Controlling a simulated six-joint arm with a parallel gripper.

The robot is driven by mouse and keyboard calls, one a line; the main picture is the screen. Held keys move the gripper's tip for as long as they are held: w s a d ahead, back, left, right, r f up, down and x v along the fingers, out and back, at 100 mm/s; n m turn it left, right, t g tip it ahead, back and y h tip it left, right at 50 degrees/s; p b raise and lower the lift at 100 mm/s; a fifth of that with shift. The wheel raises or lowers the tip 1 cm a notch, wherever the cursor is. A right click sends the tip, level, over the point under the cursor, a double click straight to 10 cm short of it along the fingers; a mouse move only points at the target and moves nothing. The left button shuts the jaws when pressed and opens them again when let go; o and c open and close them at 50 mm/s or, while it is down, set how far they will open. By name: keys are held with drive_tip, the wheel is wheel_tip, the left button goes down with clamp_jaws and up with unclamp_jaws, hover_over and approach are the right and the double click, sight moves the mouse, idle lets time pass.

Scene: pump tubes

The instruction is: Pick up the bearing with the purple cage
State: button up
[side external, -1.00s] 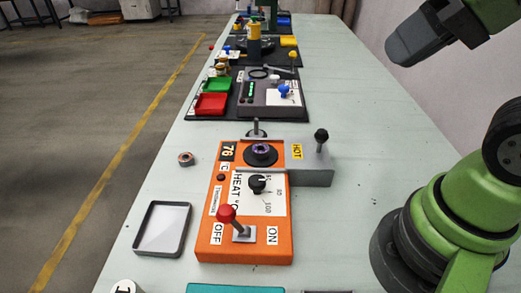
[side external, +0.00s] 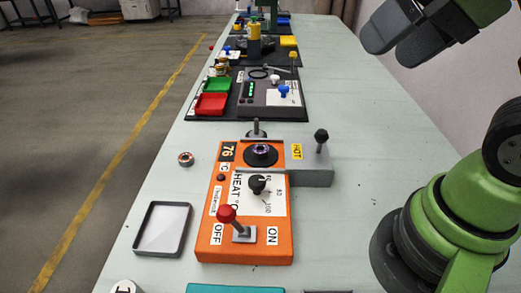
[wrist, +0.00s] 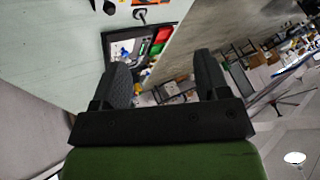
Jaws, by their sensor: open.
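The bearing with the purple cage (side external: 261,149) sits on the black round seat at the far end of the orange heater (side external: 207,245). A second small bearing (side external: 186,159) with a reddish cage lies on the table left of the heater. My gripper (side external: 398,42) is high at the upper right, well away from both bearings. Its two dark fingers are apart with nothing between them. In the wrist view my gripper (wrist: 162,70) is also open and empty, and I cannot make out the purple-caged bearing there.
A grey-rimmed tray (side external: 163,229) lies left of the heater and is empty. A grey block marked HOT (side external: 312,173) with a black-knobbed lever joins the heater's right side. A red-knobbed lever (side external: 227,213) stands at its near end. Red (side external: 211,104) and green bins stand farther back.

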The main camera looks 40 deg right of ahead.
drive_tip(key=w+f+g, duration=0.2)
drive_tip(key=w, duration=0.5)
drive_tip(key=n+g+h, duration=0.2)
drive_tip(key=g, duration=0.2)
hover_over(261, 145)
drive_tip(key=s, duration=0.2)
drive_tip(key=f, duration=1.9)
drive_tip(key=shift+a+f, duration=0.1)
drive_tip(key=shift+a, duration=0.3)
drive_tip(key=shift+w+f, duration=0.2)
drive_tip(key=shift+f, duration=0.7)
drive_tip(key=shift+w+f, duration=0.2)
drive_tip(key=shift+f, duration=0.7)
drive_tip(key=shift+w+f, duration=0.2)
drive_tip(key=shift+f, duration=0.7)
drive_tip(key=c, duration=1)
